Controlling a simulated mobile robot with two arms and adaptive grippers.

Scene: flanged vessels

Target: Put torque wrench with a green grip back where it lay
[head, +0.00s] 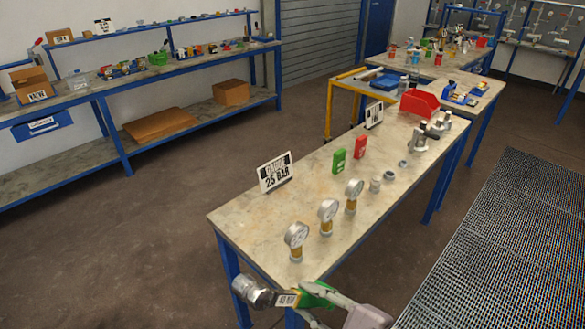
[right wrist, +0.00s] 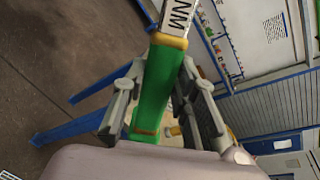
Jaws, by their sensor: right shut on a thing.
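The torque wrench with a green grip (head: 316,292) is at the bottom of the head view, in front of the bench's near end. Its round grey head (head: 252,292) points left and a white label with dark print sits between head and grip. My right gripper (head: 327,300) is shut on the green grip. In the right wrist view the green grip (right wrist: 156,95) lies between both fingers of the gripper (right wrist: 160,92), with a yellow collar and a label reading "NM" beyond it. My left gripper is not in view.
A shelf bench (head: 140,84) stands along the wall.

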